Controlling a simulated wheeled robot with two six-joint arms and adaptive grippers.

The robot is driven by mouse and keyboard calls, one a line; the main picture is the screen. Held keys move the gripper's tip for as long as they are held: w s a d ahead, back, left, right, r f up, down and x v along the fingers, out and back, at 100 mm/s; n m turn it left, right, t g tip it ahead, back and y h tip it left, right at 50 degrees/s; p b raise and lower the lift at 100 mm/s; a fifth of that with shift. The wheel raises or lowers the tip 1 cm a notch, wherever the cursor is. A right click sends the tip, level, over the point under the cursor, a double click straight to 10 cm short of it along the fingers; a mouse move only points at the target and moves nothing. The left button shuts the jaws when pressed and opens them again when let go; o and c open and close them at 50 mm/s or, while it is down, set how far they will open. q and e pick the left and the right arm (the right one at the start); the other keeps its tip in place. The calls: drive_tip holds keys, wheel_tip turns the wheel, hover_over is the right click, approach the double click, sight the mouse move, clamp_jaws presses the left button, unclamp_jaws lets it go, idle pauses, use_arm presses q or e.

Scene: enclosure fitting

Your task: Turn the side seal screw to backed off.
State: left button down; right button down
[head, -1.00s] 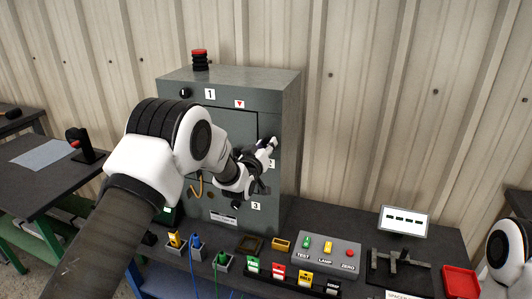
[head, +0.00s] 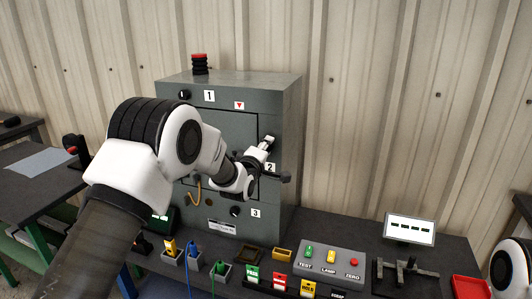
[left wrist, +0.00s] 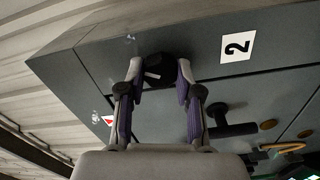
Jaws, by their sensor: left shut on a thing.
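The grey cabinet (head: 230,82) stands at the back of the bench. A black round knob with a white line (left wrist: 158,70) sits on its front beside the "2" label (left wrist: 238,46), in the left wrist view. My left gripper (left wrist: 158,74) is shut on this knob, one finger on each side. In the head view my left gripper (head: 266,146) reaches the cabinet's right front edge, and hides the knob. The white line is tilted in the wrist view; no setting marks are legible. My right gripper is out of view.
A black T-shaped handle (left wrist: 230,128) sticks out close to my left gripper. Other black knobs sit by labels "1" (head: 184,94) and "3" (head: 235,211). Coloured connectors, a grey button box (head: 333,268) and a red tray (head: 466,287) occupy the bench in front.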

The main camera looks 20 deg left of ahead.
use_arm(q)
drive_tip(key=n+b, duration=0.1)
drive_tip(key=n, duration=0.4)
idle(0.5)
drive_tip(key=c, duration=0.8)
unclamp_jaws()
drive_tip(key=shift+n, duration=0.3)
drive_tip(key=s, duration=1.2)
drive_tip(key=shift+a, duration=0.2)
